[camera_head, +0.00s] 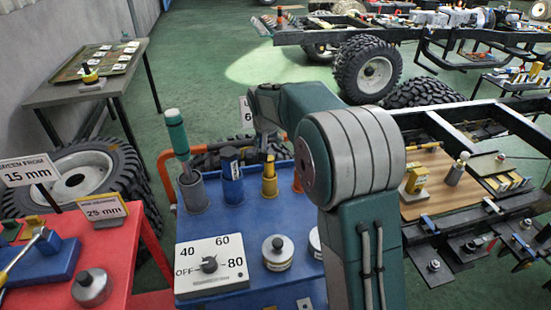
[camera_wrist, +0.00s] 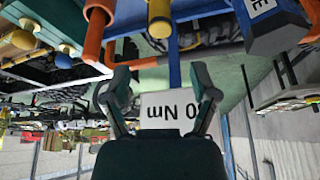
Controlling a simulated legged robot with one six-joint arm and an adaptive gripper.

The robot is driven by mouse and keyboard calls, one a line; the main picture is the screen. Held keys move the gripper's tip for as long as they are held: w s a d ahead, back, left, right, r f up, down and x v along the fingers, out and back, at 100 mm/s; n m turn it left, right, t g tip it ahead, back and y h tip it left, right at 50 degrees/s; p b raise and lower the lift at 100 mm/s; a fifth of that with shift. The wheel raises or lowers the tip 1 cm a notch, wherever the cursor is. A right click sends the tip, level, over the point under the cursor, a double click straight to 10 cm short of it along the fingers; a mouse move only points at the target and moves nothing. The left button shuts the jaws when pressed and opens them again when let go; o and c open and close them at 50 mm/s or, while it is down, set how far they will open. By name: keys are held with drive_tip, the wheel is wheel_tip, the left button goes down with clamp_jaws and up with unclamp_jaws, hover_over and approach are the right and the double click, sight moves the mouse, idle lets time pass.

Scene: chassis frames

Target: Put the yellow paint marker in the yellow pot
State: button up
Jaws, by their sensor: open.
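On the blue cart in the head view, a narrow yellow upright piece, which looks like the yellow paint marker (camera_head: 269,168), stands in a wider yellow base, which looks like the yellow pot (camera_head: 270,188). The yellow piece also shows at the top of the upside-down wrist view (camera_wrist: 160,22). My gripper (camera_wrist: 162,92) has its two fingers spread with nothing held between them. A white sign reading "0 Nm" (camera_wrist: 168,112) shows behind the gap. In the head view my arm hides part of the gripper, which is close above and behind the yellow piece.
An orange pot (camera_head: 298,182) is to the right.

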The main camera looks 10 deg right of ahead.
drive_tip(key=s+d+r+n, duration=0.1)
drive_tip(key=s+r, duration=0.4)
drive_tip(key=s, duration=0.4)
drive_tip(key=s+r, duration=0.5)
drive_tip(key=s, duration=0.4)
drive_tip(key=s+f+n+t+y, duration=0.1)
drive_tip(key=s+f+n, duration=0.1)
drive_tip(key=s, duration=1.9)
drive_tip(key=shift+f, duration=0.3)
drive_tip(key=shift+w, duration=0.1)
